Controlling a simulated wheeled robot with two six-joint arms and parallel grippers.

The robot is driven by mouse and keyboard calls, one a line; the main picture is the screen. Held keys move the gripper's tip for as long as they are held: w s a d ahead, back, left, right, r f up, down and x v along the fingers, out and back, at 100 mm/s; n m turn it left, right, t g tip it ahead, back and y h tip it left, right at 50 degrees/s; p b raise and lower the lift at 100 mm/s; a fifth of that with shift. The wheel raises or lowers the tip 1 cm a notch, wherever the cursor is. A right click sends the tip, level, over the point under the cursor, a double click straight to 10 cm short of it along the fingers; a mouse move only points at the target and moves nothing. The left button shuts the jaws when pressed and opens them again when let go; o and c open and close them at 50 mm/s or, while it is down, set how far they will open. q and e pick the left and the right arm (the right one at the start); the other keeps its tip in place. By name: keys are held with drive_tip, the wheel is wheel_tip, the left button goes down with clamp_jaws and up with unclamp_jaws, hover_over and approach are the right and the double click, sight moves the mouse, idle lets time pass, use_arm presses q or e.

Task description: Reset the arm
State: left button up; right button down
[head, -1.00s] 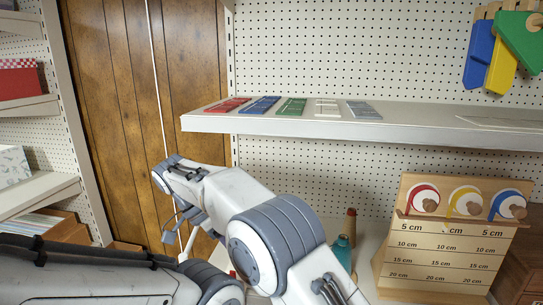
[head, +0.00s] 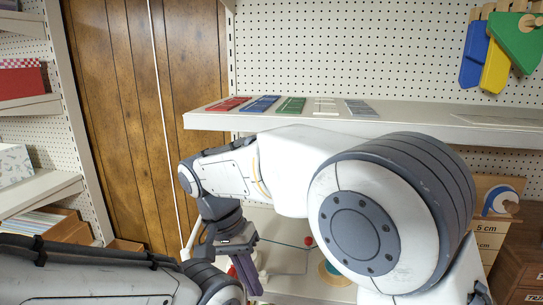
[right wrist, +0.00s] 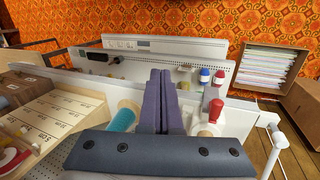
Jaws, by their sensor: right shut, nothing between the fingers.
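My right arm (head: 395,225) fills the right middle of the head view, its elbow large and close. The forearm runs left in front of the shelf. My right gripper (head: 248,277) hangs fingers down at its end, partly at the lower picture edge. In the right wrist view the two dark fingers (right wrist: 161,85) lie together, with nothing between them. My left arm (head: 85,272) lies along the bottom left of the head view. Its gripper is not in view.
A white shelf (head: 480,133) with flat coloured pieces (head: 291,105) runs behind the right arm. A measure board (head: 490,240) stands right, mostly hidden. In the wrist view, a teal spool (right wrist: 123,119) and red-handled object (right wrist: 215,110) flank the fingers. Wooden panels (head: 120,110) stand behind.

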drive_tip(key=s+d+f+n+y, duration=0.2)
drive_tip(key=s+d+f+n, duration=0.1)
drive_tip(key=s, duration=0.5)
drive_tip(key=s+d+f+n+t+y, duration=0.1)
drive_tip(key=s+d+f+n+y, duration=0.1)
drive_tip(key=s+d+n, duration=0.3)
drive_tip(key=s+f+n, duration=0.1)
drive_tip(key=s+n, duration=0.1)
drive_tip(key=s, duration=0.2)
drive_tip(key=shift+d+n+y, duration=0.2)
drive_tip(key=shift+n+y, duration=0.1)
